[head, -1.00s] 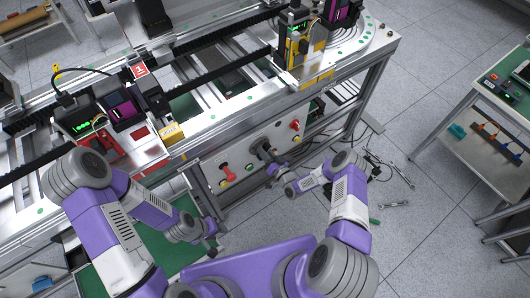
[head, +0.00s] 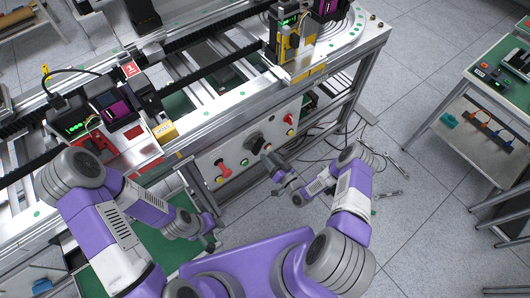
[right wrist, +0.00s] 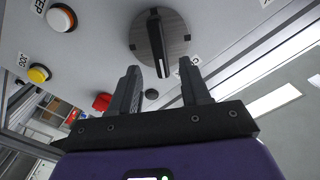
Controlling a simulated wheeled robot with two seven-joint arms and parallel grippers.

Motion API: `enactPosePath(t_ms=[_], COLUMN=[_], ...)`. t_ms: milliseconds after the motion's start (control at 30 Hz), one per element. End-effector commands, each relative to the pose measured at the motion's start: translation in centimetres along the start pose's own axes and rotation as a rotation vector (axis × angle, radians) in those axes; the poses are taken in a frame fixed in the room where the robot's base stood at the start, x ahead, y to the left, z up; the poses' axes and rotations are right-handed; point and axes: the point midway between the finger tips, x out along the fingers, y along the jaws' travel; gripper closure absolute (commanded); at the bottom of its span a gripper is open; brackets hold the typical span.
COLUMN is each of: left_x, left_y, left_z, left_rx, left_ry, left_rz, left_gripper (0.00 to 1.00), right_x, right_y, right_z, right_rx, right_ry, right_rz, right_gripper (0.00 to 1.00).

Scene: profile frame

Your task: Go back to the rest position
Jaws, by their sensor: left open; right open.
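My right gripper (head: 272,163) is open and empty, just in front of the control panel (head: 235,160) on the machine frame. In the right wrist view its two fingers (right wrist: 162,88) stand apart below a black rotary switch (right wrist: 160,45) with a round grey plate. They hold nothing and appear clear of the switch. The same switch (head: 255,142) shows on the panel in the head view. My left gripper (head: 212,234) is open, low at the left, over a green surface. Its fingertips are small in the picture.
The panel also carries a red knob (head: 223,168) and several buttons. The machine frame with rails (head: 210,60) fills the upper left. Cables and tools (head: 385,160) lie on the floor at right. A green-topped table (head: 500,75) stands far right.

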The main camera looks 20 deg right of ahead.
Motion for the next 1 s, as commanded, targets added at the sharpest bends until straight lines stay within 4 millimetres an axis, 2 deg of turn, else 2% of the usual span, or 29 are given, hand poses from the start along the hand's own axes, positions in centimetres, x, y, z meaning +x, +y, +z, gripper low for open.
enactPosePath(t_ms=[667, 767, 867, 967, 1000], left_x=[0.0, 0.0, 0.0, 0.0, 0.0], left_y=[0.0, 0.0, 0.0, 0.0, 0.0], left_z=[0.0, 0.0, 0.0, 0.0, 0.0], left_rx=[0.000, 0.000, 0.000, 0.000, 0.000], left_ry=[0.000, 0.000, 0.000, 0.000, 0.000], left_rz=[0.000, 0.000, 0.000, 0.000, 0.000], left_gripper=[0.57, 0.57, 0.57, 0.57, 0.57], right_x=[-0.1, 0.4, 0.3, -1.9, -3.3], right_y=[-0.2, -0.9, -2.3, -4.7, -5.7], right_z=[0.1, 0.8, 2.2, 3.9, 4.5], right_rx=[0.001, 0.011, 0.032, 0.061, 0.076], right_ry=[-0.024, -0.126, -0.323, -0.575, -0.676], right_rz=[0.008, 0.049, 0.132, 0.238, 0.281], right_gripper=[0.53, 0.53, 0.53, 0.53, 0.53])
